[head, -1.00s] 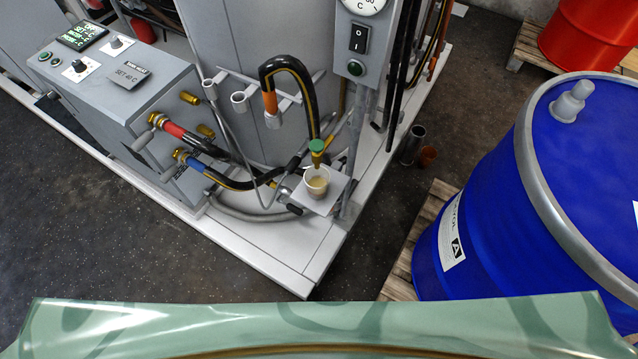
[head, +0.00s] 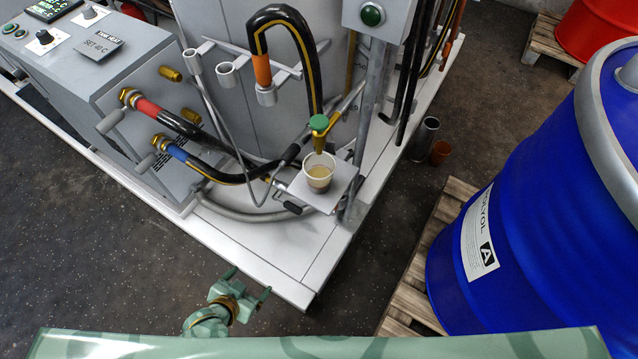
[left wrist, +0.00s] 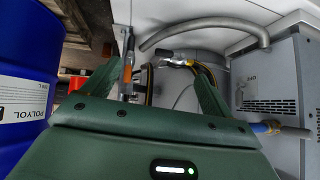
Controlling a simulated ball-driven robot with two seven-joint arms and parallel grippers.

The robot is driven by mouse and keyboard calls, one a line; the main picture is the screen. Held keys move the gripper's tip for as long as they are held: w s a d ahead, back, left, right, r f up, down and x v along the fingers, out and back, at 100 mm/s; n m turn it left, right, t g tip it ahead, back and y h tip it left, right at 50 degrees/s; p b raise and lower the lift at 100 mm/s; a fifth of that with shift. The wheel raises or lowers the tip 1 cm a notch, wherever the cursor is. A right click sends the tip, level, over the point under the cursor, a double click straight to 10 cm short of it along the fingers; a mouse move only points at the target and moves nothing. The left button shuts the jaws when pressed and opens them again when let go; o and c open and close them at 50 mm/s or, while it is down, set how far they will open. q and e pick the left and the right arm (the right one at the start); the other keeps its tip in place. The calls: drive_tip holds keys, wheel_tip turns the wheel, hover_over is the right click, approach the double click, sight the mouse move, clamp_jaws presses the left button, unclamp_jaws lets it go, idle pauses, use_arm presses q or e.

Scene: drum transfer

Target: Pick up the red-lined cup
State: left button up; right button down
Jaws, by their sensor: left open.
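A small white cup (head: 318,173) with pale tan contents stands upright on a small light plate (head: 333,196), under a green-topped tap (head: 319,130). I cannot make out a red lining on it. A small brown-orange cup (head: 440,152) stands on the floor to the right, beside a dark cylinder; its inside is too small to judge. My left gripper (head: 248,283) is open and empty, nearer to me than the white cup and lower left of it in the head view. Its two spread fingers also show in the left wrist view (left wrist: 156,70). My right gripper is not in view.
Black hoses (head: 285,25) and a grey pipe rise around the plate. A grey control box (head: 120,85) stands at the left. A blue drum (head: 530,200) on a wooden pallet (head: 408,300) stands at the right. The dark floor at the lower left is clear.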

use_arm(q)
drive_tip(key=w+d+r+t+h+b, duration=0.2)
drive_tip(key=w+d+r+t, duration=0.15)
drive_tip(key=w+d, duration=0.2)
drive_tip(key=t+h, duration=0.3)
drive_tip(key=h, duration=0.1)
approach(311, 184)
drive_tip(key=b+x, duration=0.2)
drive_tip(key=x, duration=0.7)
drive_tip(key=shift+w+d+b, duration=0.1)
drive_tip(key=shift+b, duration=0.3)
drive_tip(key=b+x, duration=0.1)
drive_tip(key=x, duration=0.1)
drive_tip(key=b+x, duration=0.1)
drive_tip(key=x, duration=0.2)
drive_tip(key=shift+d+r, duration=0.2)
drive_tip(key=shift+w+d, duration=0.1)
drive_tip(key=shift+w, duration=0.2)
drive_tip(key=shift+r, duration=0.2)
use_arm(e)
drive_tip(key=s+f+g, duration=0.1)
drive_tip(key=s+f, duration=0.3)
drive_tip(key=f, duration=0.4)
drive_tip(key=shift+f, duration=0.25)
use_arm(q)
drive_tip(key=c, duration=1)
drive_tip(key=shift+c, duration=0.7)
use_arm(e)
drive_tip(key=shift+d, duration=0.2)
